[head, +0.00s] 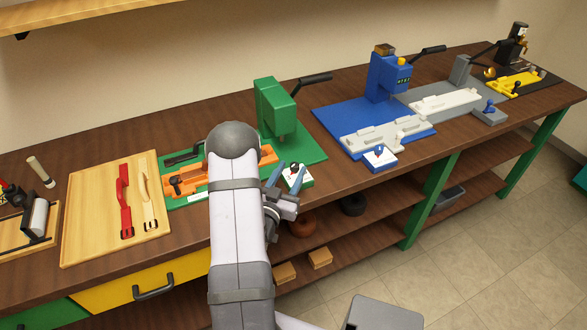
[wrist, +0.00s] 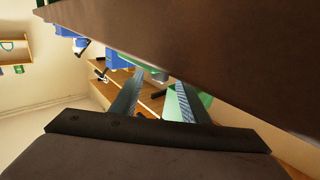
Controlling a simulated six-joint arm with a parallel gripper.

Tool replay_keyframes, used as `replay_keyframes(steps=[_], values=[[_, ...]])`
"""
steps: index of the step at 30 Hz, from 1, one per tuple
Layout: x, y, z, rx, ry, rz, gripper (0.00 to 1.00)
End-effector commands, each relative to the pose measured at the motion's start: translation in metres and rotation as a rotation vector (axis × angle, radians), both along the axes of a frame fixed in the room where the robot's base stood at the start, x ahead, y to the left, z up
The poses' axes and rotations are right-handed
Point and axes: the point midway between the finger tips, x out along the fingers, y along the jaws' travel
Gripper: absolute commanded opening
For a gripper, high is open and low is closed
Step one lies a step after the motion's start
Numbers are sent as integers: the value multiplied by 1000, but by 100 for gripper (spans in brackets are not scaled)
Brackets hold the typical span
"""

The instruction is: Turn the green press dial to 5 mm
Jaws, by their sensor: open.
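The green press (head: 272,105) stands at the back of its green base plate, its dark lever pointing right. The dial unit (head: 305,181), a small white and green block with a dark knob (head: 294,169) on top, is at the bench's front edge by the press. My gripper (head: 285,184) is open at the dial unit, its blue-grey fingers apart and in front of part of it. In the wrist view my two fingers (wrist: 154,97) are apart, with green surfaces (wrist: 203,98) behind the right one. The dial's reading is too small to tell.
An orange fixture (head: 215,172) lies on the green plate, partly behind my arm. A blue press (head: 388,75) with a white fixture and its own dial block (head: 381,158) stands to the right. Shelves (head: 345,222) are below the bench.

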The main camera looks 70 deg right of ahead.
Motion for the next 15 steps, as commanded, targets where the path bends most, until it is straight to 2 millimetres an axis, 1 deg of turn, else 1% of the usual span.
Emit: replay_keyframes(steps=[1, 6, 10, 15], values=[[1, 7, -2, 1, 1, 3, 42], [1, 28, -2, 1, 0, 3, 42], [1, 36, -1, 0, 0, 2, 42], [0, 39, 0, -1, 0, 1, 42]])
